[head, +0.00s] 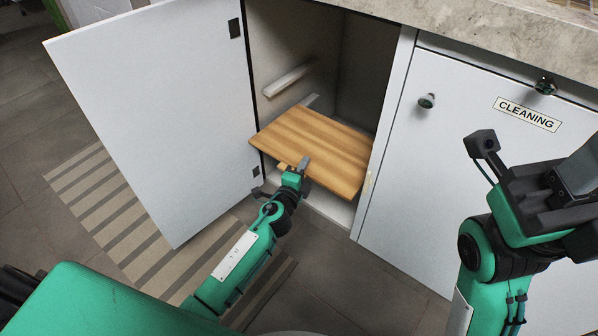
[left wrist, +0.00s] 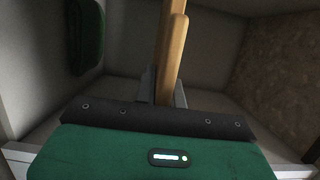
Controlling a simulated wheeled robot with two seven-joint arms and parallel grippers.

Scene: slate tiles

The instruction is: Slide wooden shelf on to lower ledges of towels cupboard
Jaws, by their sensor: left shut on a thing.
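The wooden shelf (head: 325,140) is a light brown board, part inside the mouth of the open cupboard (head: 370,55), its front sticking out. My left gripper (head: 301,168) is shut on its front edge. The left wrist view shows the shelf (left wrist: 166,45) edge-on between the fingers (left wrist: 164,88). A pale upper ledge (head: 287,81) is on the cupboard's left inner wall. A lower ledge (head: 311,100) shows just behind the shelf; the rest is hidden. I cannot tell whether the shelf touches it. My right gripper (head: 520,185) is at the right, its fingertips unclear.
The white cupboard door (head: 160,115) stands wide open at the left. A closed door labelled CLEANING (head: 526,114) with a round knob (head: 427,101) is to the right. A stone worktop (head: 480,25) runs above. A striped mat (head: 120,215) lies on the dark tiled floor.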

